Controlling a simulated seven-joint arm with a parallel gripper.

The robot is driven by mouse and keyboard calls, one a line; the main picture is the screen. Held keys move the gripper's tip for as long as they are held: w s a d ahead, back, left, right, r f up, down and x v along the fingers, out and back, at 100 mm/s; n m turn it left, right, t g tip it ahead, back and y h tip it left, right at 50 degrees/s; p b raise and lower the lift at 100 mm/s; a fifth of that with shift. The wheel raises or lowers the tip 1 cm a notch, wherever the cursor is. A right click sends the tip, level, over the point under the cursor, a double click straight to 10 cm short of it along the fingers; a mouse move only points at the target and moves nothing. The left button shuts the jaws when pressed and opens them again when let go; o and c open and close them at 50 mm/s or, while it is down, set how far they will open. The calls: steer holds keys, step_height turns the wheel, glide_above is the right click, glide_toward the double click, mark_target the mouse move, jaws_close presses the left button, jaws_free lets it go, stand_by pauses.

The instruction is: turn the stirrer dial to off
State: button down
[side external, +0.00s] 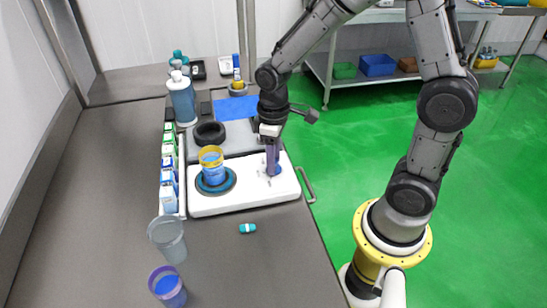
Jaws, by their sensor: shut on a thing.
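The stirrer is a white flat box (240,202) on the grey counter. On its left part, a yellow-rimmed cup (211,162) with blue content stands on a dark blue round plate (230,187). The stirrer dial (278,170) is a small blue knob on the right part of the white top. My gripper (272,166) points down over the dial and is shut on it. The fingers hide much of the dial, so its pointer and setting cannot be read.
A row of small cartons (168,180) lines the left side. A grey cup (168,238) and a purple-rimmed cup (167,285) stand in front. A small teal capsule (248,228) lies before the stirrer. A black ring (209,133) and bottle (182,99) are behind.

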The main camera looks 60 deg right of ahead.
steer(key=shift+c, duration=2.2)
jaws_free()
steer(key=shift+r, duration=0.15)
step_height(320, 180, up, 14)
steer(key=shift+f, duration=0.2)
